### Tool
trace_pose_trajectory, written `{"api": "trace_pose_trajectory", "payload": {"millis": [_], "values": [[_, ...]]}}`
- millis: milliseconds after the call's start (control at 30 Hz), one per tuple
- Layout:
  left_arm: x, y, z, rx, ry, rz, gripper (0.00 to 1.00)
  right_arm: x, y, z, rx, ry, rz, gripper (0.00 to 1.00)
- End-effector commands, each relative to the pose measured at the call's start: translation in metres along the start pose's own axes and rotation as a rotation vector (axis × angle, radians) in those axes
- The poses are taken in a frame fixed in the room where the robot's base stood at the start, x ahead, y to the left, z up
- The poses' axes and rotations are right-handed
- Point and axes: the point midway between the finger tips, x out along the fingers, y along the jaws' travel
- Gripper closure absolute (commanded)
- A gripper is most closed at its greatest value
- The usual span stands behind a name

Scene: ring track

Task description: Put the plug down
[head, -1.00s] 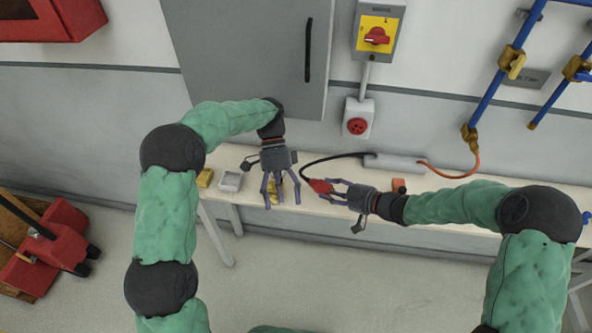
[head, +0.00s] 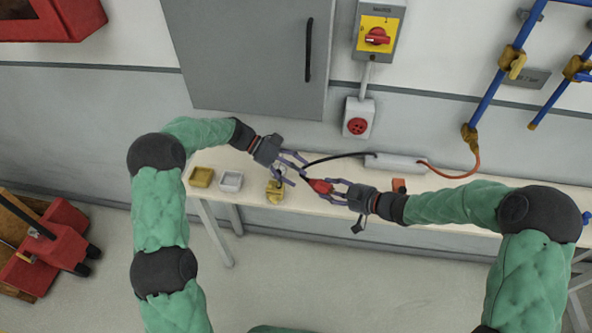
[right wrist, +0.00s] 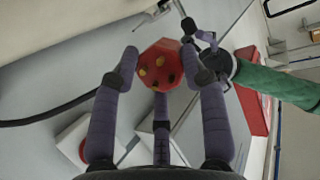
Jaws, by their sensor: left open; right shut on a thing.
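The red plug (head: 319,186) is held between the fingers of my right gripper (head: 338,190), above the front part of the bench. In the right wrist view the plug (right wrist: 160,66) shows its pin face with several brass and dark spots, and the fingers press on its sides. A black cable (head: 335,157) runs from the plug to a grey box at the back of the bench. My left gripper (head: 300,167) is open and empty, its fingers pointing right, close to the plug's left side. Whether they touch it or the cable is unclear.
A pale bench (head: 236,160) runs along the wall. On it are a yellow tray (head: 201,177), a white tray (head: 230,182), a brass piece (head: 275,191), an orange block (head: 398,185) and the grey box (head: 393,163). A red socket (head: 357,126) is on the wall.

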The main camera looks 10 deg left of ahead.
Motion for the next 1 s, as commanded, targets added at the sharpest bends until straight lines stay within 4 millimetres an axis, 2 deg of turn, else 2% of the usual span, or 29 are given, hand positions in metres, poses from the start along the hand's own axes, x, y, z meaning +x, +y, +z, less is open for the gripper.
{"api": "trace_pose_trajectory", "payload": {"millis": [500, 700, 933, 967, 1000], "values": [[0.063, 0.001, 0.000, 0.003, 0.000, 0.004, 0.24, 0.000, 0.000, 0.000, 0.000, 0.001, 0.000, 0.92], [0.072, 0.000, 0.000, 0.002, -0.001, 0.001, 0.24, 0.000, 0.000, 0.000, 0.000, 0.001, 0.000, 0.92], [0.073, 0.000, 0.000, 0.002, -0.001, 0.001, 0.24, 0.000, 0.000, 0.000, 0.000, 0.001, 0.000, 0.92], [0.073, 0.000, 0.000, 0.002, -0.001, 0.001, 0.27, 0.000, 0.000, 0.000, 0.000, 0.001, 0.000, 0.92], [0.073, 0.000, 0.000, 0.002, -0.001, 0.001, 0.39, 0.000, 0.000, 0.000, 0.000, 0.001, 0.000, 0.92]]}}
